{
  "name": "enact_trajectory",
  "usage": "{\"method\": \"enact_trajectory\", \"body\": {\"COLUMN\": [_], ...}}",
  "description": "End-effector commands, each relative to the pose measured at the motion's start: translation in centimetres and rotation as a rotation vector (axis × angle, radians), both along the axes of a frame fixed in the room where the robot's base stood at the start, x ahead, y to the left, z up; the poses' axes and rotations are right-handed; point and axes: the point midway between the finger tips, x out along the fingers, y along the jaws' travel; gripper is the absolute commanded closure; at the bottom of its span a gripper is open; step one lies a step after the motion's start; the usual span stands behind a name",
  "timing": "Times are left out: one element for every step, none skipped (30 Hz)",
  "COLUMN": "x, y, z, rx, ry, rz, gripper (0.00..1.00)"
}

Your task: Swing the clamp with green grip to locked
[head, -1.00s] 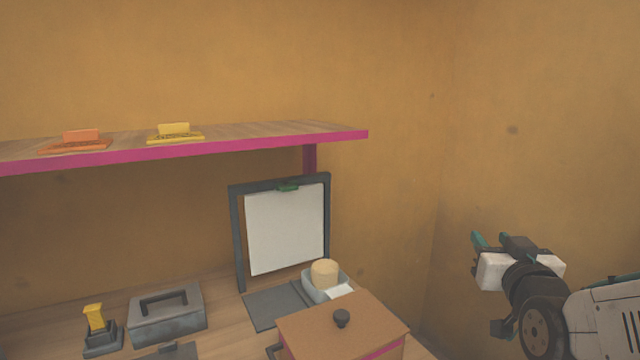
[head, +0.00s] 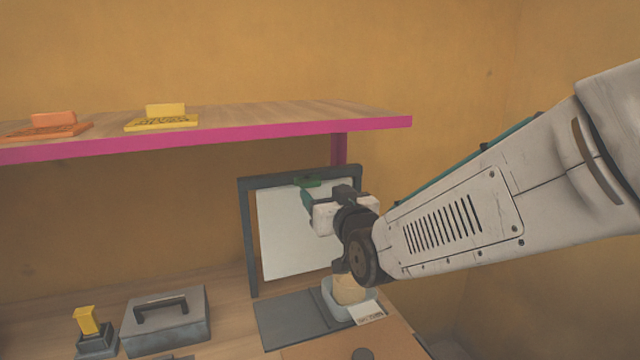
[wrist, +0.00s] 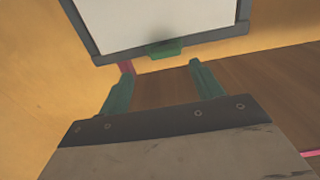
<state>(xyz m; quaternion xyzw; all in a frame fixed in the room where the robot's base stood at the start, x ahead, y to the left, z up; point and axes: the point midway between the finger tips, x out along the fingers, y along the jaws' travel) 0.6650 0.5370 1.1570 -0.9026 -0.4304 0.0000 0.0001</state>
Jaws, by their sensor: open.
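The clamp with the green grip (head: 308,181) sits at the top middle of a dark upright frame (head: 249,240) that holds a white sheet (head: 290,235). In the wrist view the green grip (wrist: 166,49) shows at the frame's edge, ahead of my fingers and between their lines. My gripper (head: 306,200) is in front of the frame's upper part, close to the grip in the picture. In the wrist view its two green fingers (wrist: 157,80) are apart with nothing between them. A gap shows between fingertips and grip.
Below stand a grey dark base plate (head: 290,318), a tub with a tan knob (head: 350,288), a grey handled block (head: 165,322) and a yellow-handled stamp (head: 90,325).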

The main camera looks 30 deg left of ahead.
Motion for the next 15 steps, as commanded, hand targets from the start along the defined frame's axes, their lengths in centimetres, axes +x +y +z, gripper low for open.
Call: {"method": "enact_trajectory", "body": {"x": [0.4,0.6,0.9,1.2,1.4,1.7,2.0,2.2,2.5,2.7,2.9,3.0,3.2,3.2,3.3], "y": [0.9,1.4,2.1,2.6,3.1,3.6,3.9,4.3,4.6,4.8,5.0,5.2,5.3,5.4,5.4], "z": [-0.1,-0.1,-0.1,-0.1,-0.1,-0.1,-0.1,-0.1,0.0,0.0,0.0,0.0,-0.1,-0.1,0.0], "rx": [-0.001,-0.002,0.000,0.000,0.000,0.000,-0.001,-0.001,0.000,0.000,0.000,0.000,0.000,-0.001,-0.001], "ry": [0.001,0.001,0.000,0.000,0.000,0.000,0.001,0.001,0.000,0.000,0.000,0.000,0.000,0.001,0.001], "rz": [0.003,0.005,0.007,0.009,0.010,0.011,0.011,0.011,0.011,0.011,0.011,0.010,0.010,0.010,0.009], "gripper": [0.35,0.35,0.35,0.35,0.35,0.35,0.35,0.35,0.35,0.35,0.35,0.35,0.35,0.35,0.35]}}
